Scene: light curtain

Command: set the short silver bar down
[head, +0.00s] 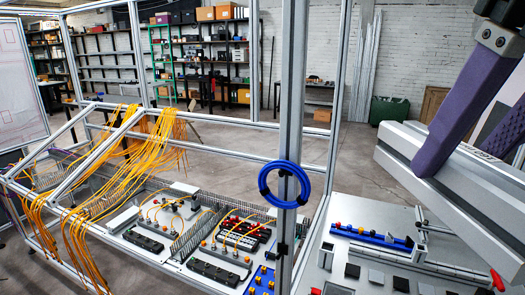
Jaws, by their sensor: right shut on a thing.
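The short silver bar (462,212) is a grooved grey metal profile, large and close at the right side of the head view. My right gripper (463,155) comes down from the top right with purple fingers. One finger is in front of the bar and the other shows behind it. It is shut on the bar and holds it tilted, with its lower right end cut off by the picture edge. The bar appears above a light grey work surface (345,262); the gap between them is hard to judge. My left gripper is not in view.
A blue strip with coloured buttons (370,237) and several small black blocks lie on the grey surface. An upright frame post (291,110) with a blue cable coil (285,184) stands left of it. Yellow cables (100,165) and wired devices fill the left frame.

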